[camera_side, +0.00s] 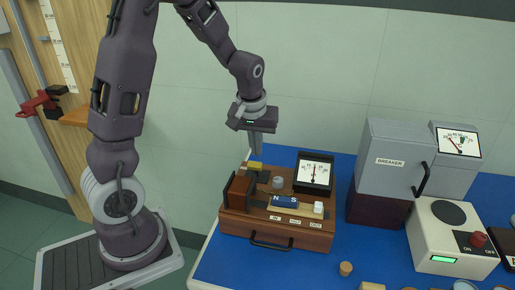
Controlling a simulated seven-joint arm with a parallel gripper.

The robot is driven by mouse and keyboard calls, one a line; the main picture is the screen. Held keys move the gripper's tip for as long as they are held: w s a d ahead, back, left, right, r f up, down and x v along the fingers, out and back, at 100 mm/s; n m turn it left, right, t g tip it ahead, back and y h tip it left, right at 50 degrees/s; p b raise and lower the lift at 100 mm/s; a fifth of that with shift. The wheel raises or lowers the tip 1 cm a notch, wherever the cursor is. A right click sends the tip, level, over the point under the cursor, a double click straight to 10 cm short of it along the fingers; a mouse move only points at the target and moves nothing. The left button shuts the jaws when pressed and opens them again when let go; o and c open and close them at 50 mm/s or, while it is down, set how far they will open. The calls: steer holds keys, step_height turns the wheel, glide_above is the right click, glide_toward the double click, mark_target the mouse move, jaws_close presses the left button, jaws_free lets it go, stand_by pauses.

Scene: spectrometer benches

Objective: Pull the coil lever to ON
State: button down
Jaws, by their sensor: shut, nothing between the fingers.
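My gripper (256,146) points down with its fingers together and nothing between them. It is over the back left of a wooden instrument box (274,237). A small yellow piece (255,165) shows just below the fingertips; I cannot tell if they touch. The box carries a brown block (238,192), a grey knob (278,182), a blue cylinder (285,201), a white knob (318,207) and a dial meter (314,172). I cannot tell which part is the coil lever.
A grey cabinet labelled BREAKER (390,162) with a black handle stands right of the box. Further right is a white unit (450,238) with a red knob and an ON label. A red clamp (38,101) is far left.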

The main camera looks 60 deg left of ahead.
steer(key=shift+r, duration=0.25)
step_height(320, 180, up, 2)
steer(key=w+a, duration=0.2)
step_height(320, 180, up, 7)
glide_above(254, 166)
steer(key=shift+a, duration=0.1)
steer(key=s+d+r+m+t+h, duration=0.2)
steer(key=s+d+m, duration=0.7)
steer(key=s+d, duration=0.5)
steer(key=s+r+t, duration=0.1)
steer(key=s, duration=0.2)
steer(key=shift+s+r, duration=0.2)
steer(key=shift+r, duration=0.2)
